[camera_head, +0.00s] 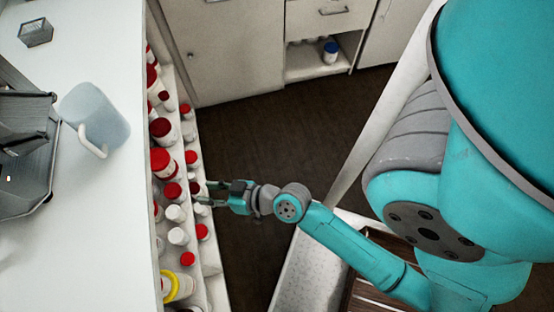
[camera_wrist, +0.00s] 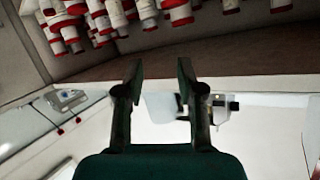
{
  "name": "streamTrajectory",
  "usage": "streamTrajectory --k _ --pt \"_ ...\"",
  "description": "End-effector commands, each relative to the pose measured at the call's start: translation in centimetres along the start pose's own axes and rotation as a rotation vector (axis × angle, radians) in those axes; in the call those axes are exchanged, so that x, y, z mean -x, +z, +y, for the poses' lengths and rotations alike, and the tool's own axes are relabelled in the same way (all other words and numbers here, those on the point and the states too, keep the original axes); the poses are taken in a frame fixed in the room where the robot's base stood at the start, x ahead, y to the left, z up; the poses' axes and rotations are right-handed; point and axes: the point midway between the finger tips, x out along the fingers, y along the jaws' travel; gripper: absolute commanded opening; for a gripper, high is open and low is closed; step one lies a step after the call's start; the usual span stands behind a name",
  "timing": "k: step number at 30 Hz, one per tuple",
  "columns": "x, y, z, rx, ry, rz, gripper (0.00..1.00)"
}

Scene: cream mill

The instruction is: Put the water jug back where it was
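The water jug (camera_head: 95,112) is a pale, translucent container with a white handle. It is on the white counter at the left of the head view, beside a dark grey machine. My gripper (camera_head: 203,193) is apart from the jug, to its lower right, by the shelves of bottles. In the wrist view my gripper (camera_wrist: 158,72) has its two fingers spread with nothing held between them. A pale shape (camera_wrist: 160,107) shows beyond and between the fingers in that view; it looks like the jug, partly hidden by the fingers.
The white counter (camera_head: 105,225) has bare room in front of the jug. A dark grey machine (camera_head: 25,150) and a small wire basket (camera_head: 36,32) are on it. Shelves beside the counter hold several red-capped bottles (camera_head: 163,162). The dark floor (camera_head: 250,135) is clear near my arm.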

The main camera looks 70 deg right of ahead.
Motion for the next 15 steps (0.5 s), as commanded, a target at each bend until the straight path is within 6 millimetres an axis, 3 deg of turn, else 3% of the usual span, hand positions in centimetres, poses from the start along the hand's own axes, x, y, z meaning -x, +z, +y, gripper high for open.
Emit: streamTrajectory --k 1,6,11,15 --pt "1.7 1.4 -0.2 -0.002 0.032 -0.017 0.38" --pt "7.0 3.7 -0.3 0.02 0.131 -0.028 0.38" --pt "12.3 4.3 -0.8 0.068 0.182 -0.013 0.38" --pt "16.7 3.7 -1.7 0.121 0.185 0.017 0.38"
